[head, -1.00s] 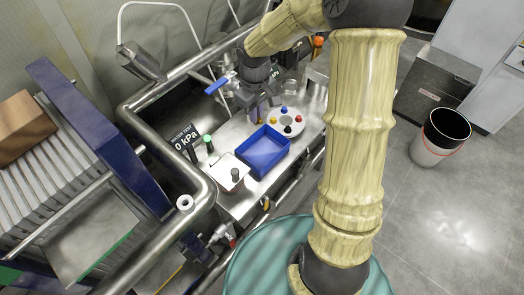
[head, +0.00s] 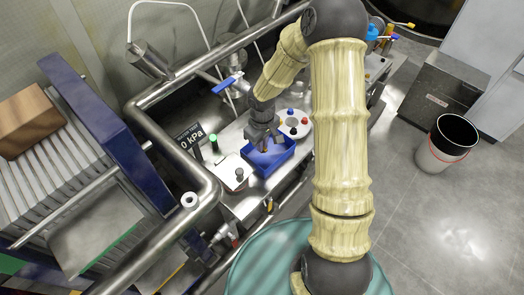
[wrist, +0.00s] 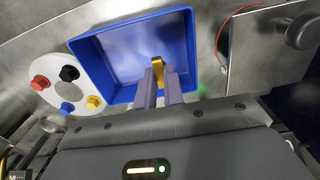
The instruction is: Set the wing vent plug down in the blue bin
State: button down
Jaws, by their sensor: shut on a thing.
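The blue bin (head: 283,155) sits on the steel bench, and its open inside and rim (wrist: 94,40) show in the wrist view. My gripper (head: 263,147) is over the bin. In the wrist view its two pale fingers (wrist: 161,84) are shut on a yellow-gold piece, the wing vent plug (wrist: 157,66). The plug shows against the bin's floor, near the bin's edge closest to my wrist. The fingers hide part of it. I cannot tell whether it touches the bin floor.
A white round plate (wrist: 46,84) with red, black, blue and yellow knobs stands beside the bin. A white-topped block with a dark knob (head: 238,175) is on its other side. A thick steel rail (head: 205,185) runs along the bench.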

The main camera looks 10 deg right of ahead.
jog(key=shift+f, duration=2.25)
jog(key=shift+f, duration=0.15)
jog(key=c, duration=1.5)
grip_release()
jog(key=shift+w+r, duration=0.1)
jog(key=shift+r, duration=0.25)
notch_tip(320, 180, up, 11)
jog(key=shift+d+r, duration=0.1)
jog(key=shift+r, duration=0.2)
